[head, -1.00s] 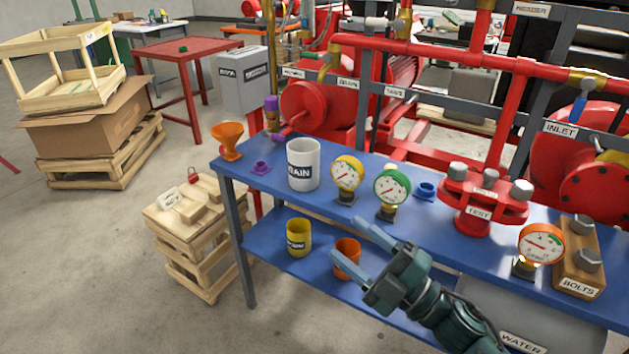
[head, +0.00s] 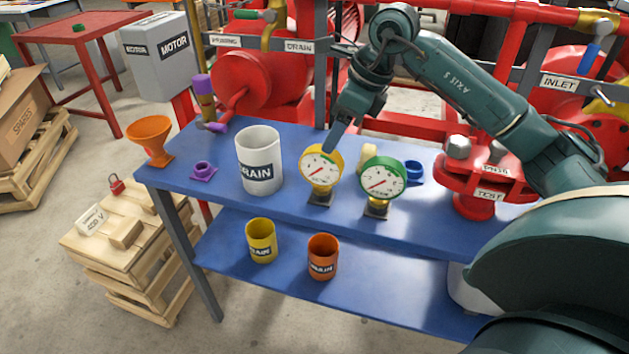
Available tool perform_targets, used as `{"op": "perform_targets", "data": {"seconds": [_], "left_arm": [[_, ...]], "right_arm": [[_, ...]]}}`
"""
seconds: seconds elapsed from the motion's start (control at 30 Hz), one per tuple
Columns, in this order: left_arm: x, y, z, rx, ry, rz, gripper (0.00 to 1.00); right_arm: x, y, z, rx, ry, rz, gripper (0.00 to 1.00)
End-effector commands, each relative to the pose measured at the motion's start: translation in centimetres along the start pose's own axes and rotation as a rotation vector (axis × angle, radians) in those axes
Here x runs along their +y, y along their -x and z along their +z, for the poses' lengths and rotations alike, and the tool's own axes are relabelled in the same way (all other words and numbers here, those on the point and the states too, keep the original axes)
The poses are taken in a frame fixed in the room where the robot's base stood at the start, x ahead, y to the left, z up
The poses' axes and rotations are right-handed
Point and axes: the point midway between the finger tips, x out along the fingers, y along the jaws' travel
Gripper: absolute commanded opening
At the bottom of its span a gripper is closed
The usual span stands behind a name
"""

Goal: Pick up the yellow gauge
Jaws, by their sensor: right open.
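The yellow gauge (head: 320,168) stands upright on a small dark base on the blue bench's top shelf, its white dial facing me. My right gripper (head: 331,143) points down from above it and is open. One pale finger overlaps the top right of the gauge's rim in the picture; the other finger is hard to make out. I cannot tell whether the finger touches the gauge. My left gripper is not in view.
A green gauge (head: 382,180) stands close on the right. A white drain mug (head: 259,160) stands on the left, with a purple part (head: 203,171) and an orange funnel (head: 151,138) beyond. A red flanged test piece (head: 474,180) is further right. Yellow (head: 262,240) and orange (head: 323,257) cups sit below.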

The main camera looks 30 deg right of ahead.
Motion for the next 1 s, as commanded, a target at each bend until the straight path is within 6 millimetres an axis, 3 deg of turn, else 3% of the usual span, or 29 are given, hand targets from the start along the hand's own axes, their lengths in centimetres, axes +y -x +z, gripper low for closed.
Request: {"op": "perform_targets", "data": {"seconds": [0.13,0.43,0.7,1.0], "left_arm": [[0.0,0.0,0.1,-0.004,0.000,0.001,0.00],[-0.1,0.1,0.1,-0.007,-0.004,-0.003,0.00],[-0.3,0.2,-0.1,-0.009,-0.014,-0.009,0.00],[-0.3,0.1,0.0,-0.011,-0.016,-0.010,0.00]], "right_arm": [[0.1,-2.9,0.0,0.001,0.000,0.006,0.56],[0.1,-5.4,-0.1,-0.001,-0.001,0.005,0.56],[0.1,-9.2,-0.5,-0.002,-0.001,0.006,0.56],[0.1,-9.9,-0.5,-0.003,0.000,0.003,0.56]]}}
